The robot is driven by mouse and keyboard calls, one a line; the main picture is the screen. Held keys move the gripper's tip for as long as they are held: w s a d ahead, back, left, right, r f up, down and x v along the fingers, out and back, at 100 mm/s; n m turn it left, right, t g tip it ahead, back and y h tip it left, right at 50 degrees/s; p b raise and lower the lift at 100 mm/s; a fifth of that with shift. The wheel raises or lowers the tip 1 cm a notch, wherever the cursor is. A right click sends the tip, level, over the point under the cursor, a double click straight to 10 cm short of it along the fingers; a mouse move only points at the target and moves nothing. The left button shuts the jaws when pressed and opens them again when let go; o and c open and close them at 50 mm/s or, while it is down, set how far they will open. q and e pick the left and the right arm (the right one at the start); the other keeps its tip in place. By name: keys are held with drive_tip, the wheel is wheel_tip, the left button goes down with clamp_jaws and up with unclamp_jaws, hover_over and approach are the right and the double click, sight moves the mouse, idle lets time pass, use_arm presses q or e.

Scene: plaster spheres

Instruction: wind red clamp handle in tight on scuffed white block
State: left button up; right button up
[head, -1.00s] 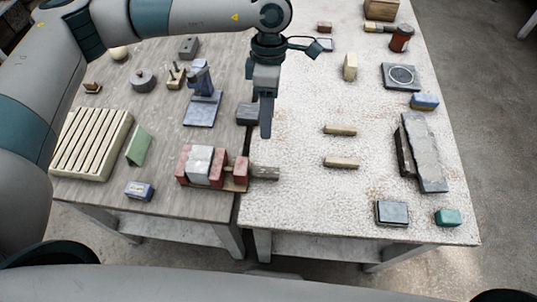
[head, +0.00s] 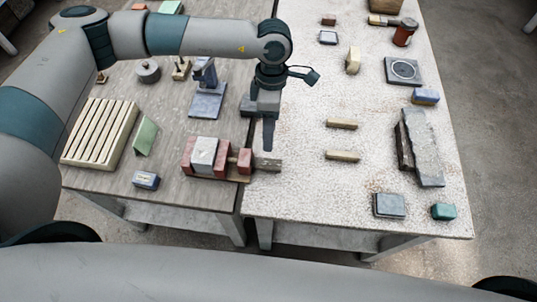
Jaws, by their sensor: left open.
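The clamp stands near the front right edge of the grey wooden table, with a red end block (head: 188,153) at left and another red block (head: 244,161) at right. The scuffed white block (head: 204,155) sits between the left red block and a red middle jaw (head: 221,160). Any small gap there is too small to tell. A grey-brown handle (head: 270,166) sticks out to the right of the clamp. My left gripper (head: 268,148) points down just above or behind the handle, seen edge-on, open and empty; contact cannot be told. My right gripper is not in view.

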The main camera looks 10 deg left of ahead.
sight(268, 160)
use_arm(q)
drive_tip(key=p+x, duration=0.4)
drive_tip(key=x, duration=0.5)
drive_tip(key=shift+s+f, duration=0.15)
drive_tip(key=shift+f, duration=0.15)
drive_tip(key=shift+x, duration=0.75)
drive_tip(key=c, duration=1.1)
drive_tip(key=shift+o, duration=0.2)
